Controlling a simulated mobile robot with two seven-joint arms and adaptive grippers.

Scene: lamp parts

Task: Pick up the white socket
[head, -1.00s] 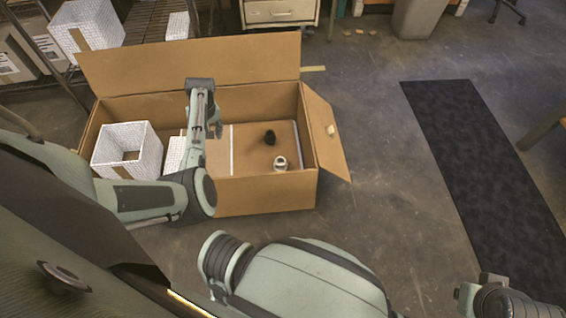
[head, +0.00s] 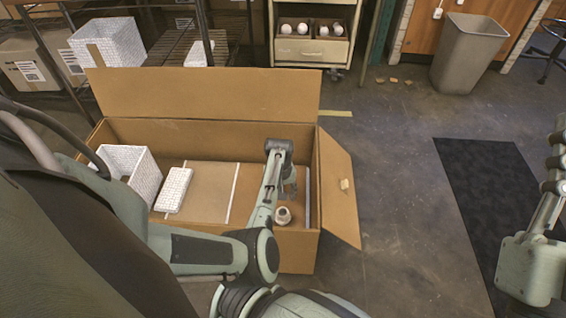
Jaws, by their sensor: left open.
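The white socket (head: 283,214) stands on the floor of the open cardboard box (head: 290,247), near its right end and front wall. My left gripper (head: 287,194) is over the right part of the box, open and pointing down, just behind the white socket in the picture. I see nothing held in it. Whether it touches the socket I cannot tell. The black socket seen earlier is hidden now, behind my left arm or gripper. My right arm shows at the right edge, but its gripper is not in view.
In the box's left part are a white patterned open cube (head: 145,178) and a flat white patterned block (head: 174,190). The box's right flap (head: 340,190) is folded outward. A drawer cabinet (head: 312,48) and a grey bin (head: 468,52) stand behind. A dark mat (head: 490,190) lies right.

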